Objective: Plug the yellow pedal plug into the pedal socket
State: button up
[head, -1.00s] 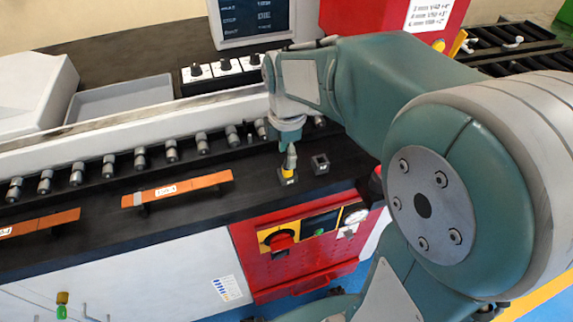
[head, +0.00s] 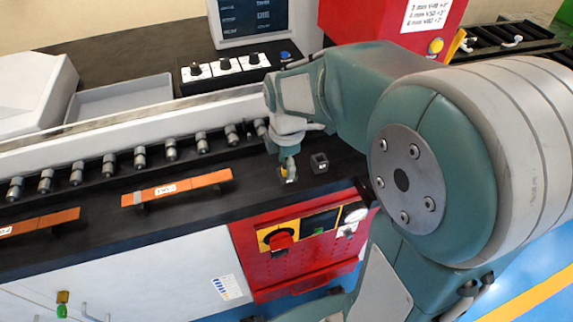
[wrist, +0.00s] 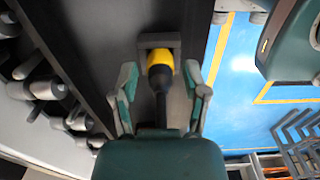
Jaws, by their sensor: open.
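The yellow plug (wrist: 160,62), with a black body and tail, stands with its yellow end in or against a dark square block (wrist: 158,39) in the wrist view. In the head view only a little of the yellow (head: 283,171) shows beside my fingers. My gripper (wrist: 160,82) is open, with one finger on each side of the plug; I cannot tell whether they touch it. In the head view my gripper (head: 289,174) is low over the black bench. A second small square block with a dark opening (head: 320,162) stands just right of it; I cannot tell which block is the pedal socket.
A row of grey rollers (head: 140,158) runs behind. Orange bars (head: 180,187) lie to the left on the black bench top. A red panel with a red knob (head: 280,240) is below the front edge. A small yellow-green item (head: 62,303) hangs at lower left.

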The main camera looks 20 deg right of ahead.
jog(key=shift+s+f, duration=0.3)
jog(key=shift+f, duration=0.1)
grip_shut()
jog(key=shift+w+r, duration=0.15)
jog(key=shift+r, duration=0.25)
jog(key=shift+r, duration=0.6)
jog(key=shift+w+r, duration=0.1)
jog(key=shift+r, duration=0.1)
jog(key=shift+r, duration=0.25)
jog(key=shift+r, duration=2.45)
